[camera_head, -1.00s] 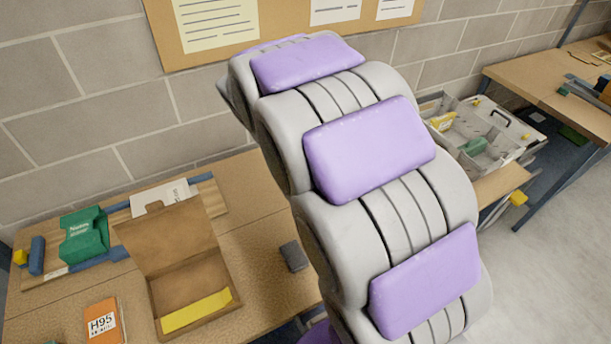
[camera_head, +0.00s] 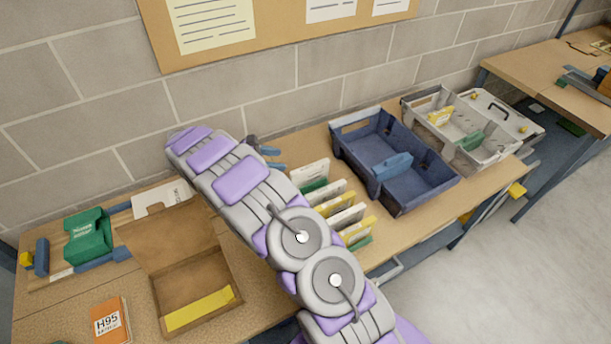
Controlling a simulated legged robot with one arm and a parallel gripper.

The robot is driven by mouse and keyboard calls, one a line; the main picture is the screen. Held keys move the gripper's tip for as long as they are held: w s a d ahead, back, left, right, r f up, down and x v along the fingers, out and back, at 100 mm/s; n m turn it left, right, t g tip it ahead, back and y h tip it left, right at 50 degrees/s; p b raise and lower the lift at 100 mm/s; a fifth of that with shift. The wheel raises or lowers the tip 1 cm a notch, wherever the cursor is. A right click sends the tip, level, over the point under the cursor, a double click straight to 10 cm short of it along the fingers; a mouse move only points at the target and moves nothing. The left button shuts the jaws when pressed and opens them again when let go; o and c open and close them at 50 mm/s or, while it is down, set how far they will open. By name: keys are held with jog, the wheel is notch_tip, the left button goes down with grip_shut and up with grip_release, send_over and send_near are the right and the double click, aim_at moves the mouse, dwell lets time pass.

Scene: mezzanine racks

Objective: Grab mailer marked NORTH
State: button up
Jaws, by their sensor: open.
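Several thin upright mailers or cards, white, yellow and green, stand in a row on the bench just right of my arm. The white one at the back (camera_head: 310,174) and a yellow one (camera_head: 335,203) show best. My arm hides part of the row. I cannot read NORTH on any of them. My arm reaches from the bottom right up to the left across the bench.
An open cardboard box (camera_head: 155,275) holds a yellow strip. A green box (camera_head: 88,237) and an orange H95 pack (camera_head: 110,320) lie at left. A blue bin (camera_head: 350,155) and a grey compartment tray (camera_head: 420,108) stand at right. A brick wall bounds the back.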

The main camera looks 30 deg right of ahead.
jog(key=w+f+n+t, duration=0.1)
jog(key=w+f+n, duration=0.15)
jog(key=f, duration=0.35)
send_near(308, 167)
jog(key=shift+n+h, duration=0.35)
jog(key=shift+h, duration=0.05)
jog(key=x, duration=0.4)
jog(key=shift+s+a+f, duration=0.1)
jog(key=shift+f, duration=0.1)
jog(key=shift+f+b, duration=0.15)
jog(key=shift+b, duration=0.15)
jog(key=shift+a+f, duration=0.1)
jog(key=shift+a, duration=0.4)
jog(key=x, duration=0.7)
jog(key=shift+d+r+b, duration=0.3)
jog(key=shift+d+r, duration=0.05)
jog(key=shift+a, duration=0.7)
jog(key=shift+c, duration=0.5)
jog(key=shift+a+r, duration=0.15)
jog(key=shift+a, duration=0.3)
jog(key=c, duration=0.3)
jog(key=shift+c, duration=0.7)
jog(key=shift+d, duration=0.85)
grip_shut()
